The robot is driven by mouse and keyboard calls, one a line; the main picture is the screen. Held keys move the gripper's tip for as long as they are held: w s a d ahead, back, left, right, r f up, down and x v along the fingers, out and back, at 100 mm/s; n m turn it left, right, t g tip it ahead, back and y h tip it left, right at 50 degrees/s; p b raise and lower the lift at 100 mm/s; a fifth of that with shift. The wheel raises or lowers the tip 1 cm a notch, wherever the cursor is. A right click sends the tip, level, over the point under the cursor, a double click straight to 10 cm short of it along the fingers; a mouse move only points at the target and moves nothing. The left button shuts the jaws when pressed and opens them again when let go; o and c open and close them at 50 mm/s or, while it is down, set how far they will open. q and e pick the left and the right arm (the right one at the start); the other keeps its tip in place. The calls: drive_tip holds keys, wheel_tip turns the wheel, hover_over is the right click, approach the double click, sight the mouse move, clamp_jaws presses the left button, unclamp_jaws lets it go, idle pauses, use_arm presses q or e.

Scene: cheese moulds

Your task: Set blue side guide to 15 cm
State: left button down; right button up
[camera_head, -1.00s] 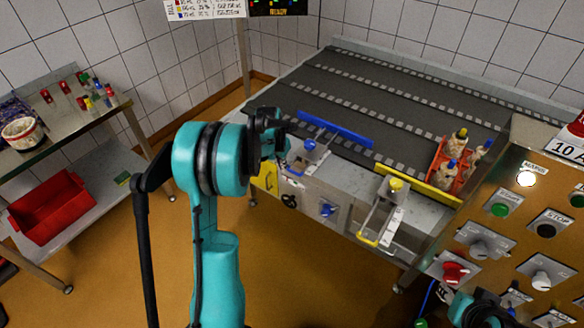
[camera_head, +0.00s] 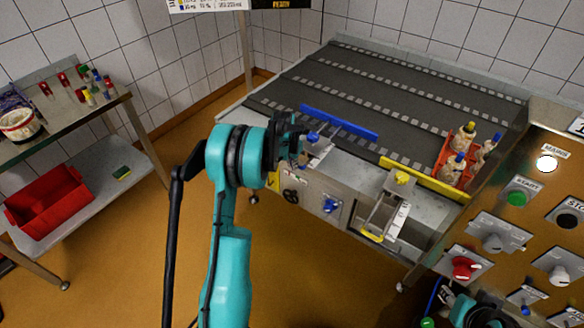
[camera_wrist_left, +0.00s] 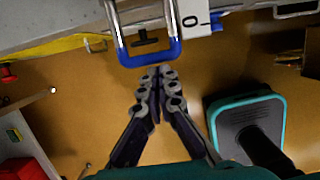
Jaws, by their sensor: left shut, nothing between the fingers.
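In the head view my left gripper (camera_head: 298,142) partly hides the handle. My right gripper (camera_head: 476,314) shows only partly at the bottom right; its fingers are unclear.
A yellow guide (camera_head: 425,180) with its own bracket and handle is to the right of the blue one. A red crate (camera_head: 447,166) with bottles stands on the conveyor. A side table with a red bin (camera_head: 48,200) is at the left.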

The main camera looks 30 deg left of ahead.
use_arm(q)
drive_tip(key=w, duration=0.4)
drive_tip(key=shift+w+d+r, duration=0.1)
drive_tip(key=shift+d, duration=0.05)
use_arm(e)
drive_tip(key=shift+s+r, duration=0.1)
drive_tip(key=shift+r, duration=0.1)
